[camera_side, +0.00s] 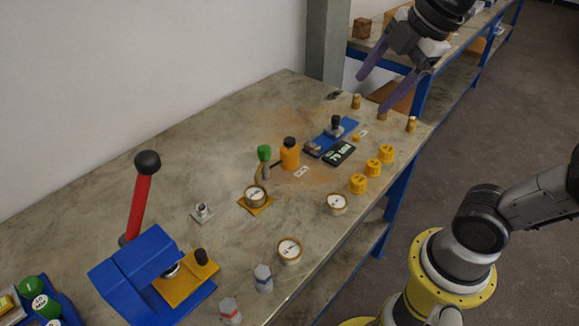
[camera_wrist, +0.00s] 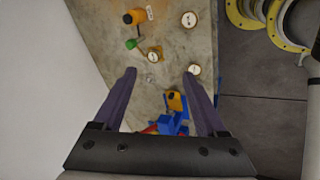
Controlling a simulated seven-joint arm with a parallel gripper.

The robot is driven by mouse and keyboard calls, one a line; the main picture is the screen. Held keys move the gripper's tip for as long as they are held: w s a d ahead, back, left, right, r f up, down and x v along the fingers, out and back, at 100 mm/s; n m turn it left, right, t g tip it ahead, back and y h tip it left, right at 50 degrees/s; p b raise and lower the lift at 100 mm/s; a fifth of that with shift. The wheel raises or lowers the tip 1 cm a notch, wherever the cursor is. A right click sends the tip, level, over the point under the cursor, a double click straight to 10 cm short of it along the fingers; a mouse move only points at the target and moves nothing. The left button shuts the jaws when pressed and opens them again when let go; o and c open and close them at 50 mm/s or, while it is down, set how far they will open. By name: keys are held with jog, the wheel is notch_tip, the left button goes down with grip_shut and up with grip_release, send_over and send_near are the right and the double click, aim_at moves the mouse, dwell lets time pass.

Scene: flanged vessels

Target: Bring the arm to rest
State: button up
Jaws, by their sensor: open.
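My gripper (camera_side: 373,88) is at the top right of the side view, high above the far end of the workbench (camera_side: 240,118). Its two purple fingers are spread wide apart with nothing between them. In the wrist view my gripper (camera_wrist: 160,72) also shows open and empty, with the bench well below it. My own arm shows at the right of the side view.
A blue press (camera_side: 135,265) with a raised red lever stands at the near left. Round white-topped vessels (camera_side: 289,250), yellow caps (camera_side: 373,167), an orange bottle (camera_side: 290,155) and a blue plate with a display (camera_side: 340,152) stand on the bench. A grey post (camera_side: 326,45) rises behind.

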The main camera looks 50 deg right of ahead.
jog(key=s+f+m, duration=0.7)
jog(key=f+m, duration=0.1)
jog(key=m, duration=0.6)
jog(key=shift+s+f, duration=0.15)
jog(key=shift+f, duration=0.2)
